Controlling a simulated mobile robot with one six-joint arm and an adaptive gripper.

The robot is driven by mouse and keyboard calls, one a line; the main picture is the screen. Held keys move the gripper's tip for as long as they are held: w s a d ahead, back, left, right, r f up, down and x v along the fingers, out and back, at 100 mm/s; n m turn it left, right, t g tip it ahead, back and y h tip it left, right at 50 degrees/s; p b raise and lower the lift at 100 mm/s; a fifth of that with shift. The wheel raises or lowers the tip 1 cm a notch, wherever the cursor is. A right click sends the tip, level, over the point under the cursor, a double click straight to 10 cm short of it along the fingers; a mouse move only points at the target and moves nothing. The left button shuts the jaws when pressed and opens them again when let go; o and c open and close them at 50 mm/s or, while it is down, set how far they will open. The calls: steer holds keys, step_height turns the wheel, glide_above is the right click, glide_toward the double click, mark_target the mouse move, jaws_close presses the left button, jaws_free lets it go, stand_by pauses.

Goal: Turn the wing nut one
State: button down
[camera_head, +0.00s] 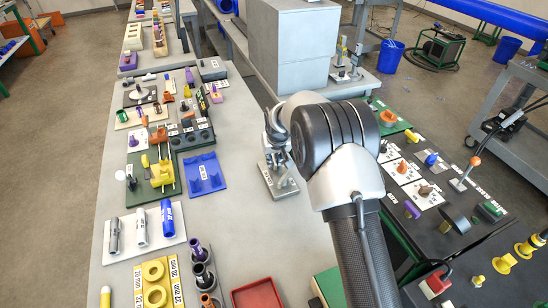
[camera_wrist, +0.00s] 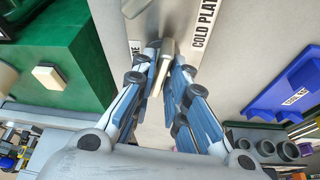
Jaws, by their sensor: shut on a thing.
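In the wrist view my gripper (camera_wrist: 163,72) has its two blue-grey fingers closed in on a small tan, bar-shaped piece, which looks like the wing nut (camera_wrist: 164,62). The piece stands between the fingertips, over a light grey surface. Its lower part and the thread under it cannot be made out. In the head view my gripper (camera_head: 274,158) points down at a small grey metal fixture (camera_head: 285,187) near the right side of the grey table. My arm and gripper hide the nut there.
A label reading "COLD PLAT" (camera_wrist: 203,28) lies beside the fingers. A green block (camera_wrist: 75,65) is at left and a blue tray (camera_wrist: 285,95) at right in the wrist view. In the head view a large grey box (camera_head: 290,48) stands behind; a red tray (camera_head: 257,296) is in front.

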steer(key=m+h+b, duration=0.1)
steer(key=m, duration=0.2)
steer(key=shift+a+f, duration=0.1)
steer(key=shift+a, duration=0.05)
steer(key=shift+m+h+b, duration=0.9)
steer(key=shift+m, duration=1.2)
steer(key=c, duration=1.7)
jaws_free()
steer(key=shift+w+v, duration=0.2)
steer(key=shift+v, duration=5.9)
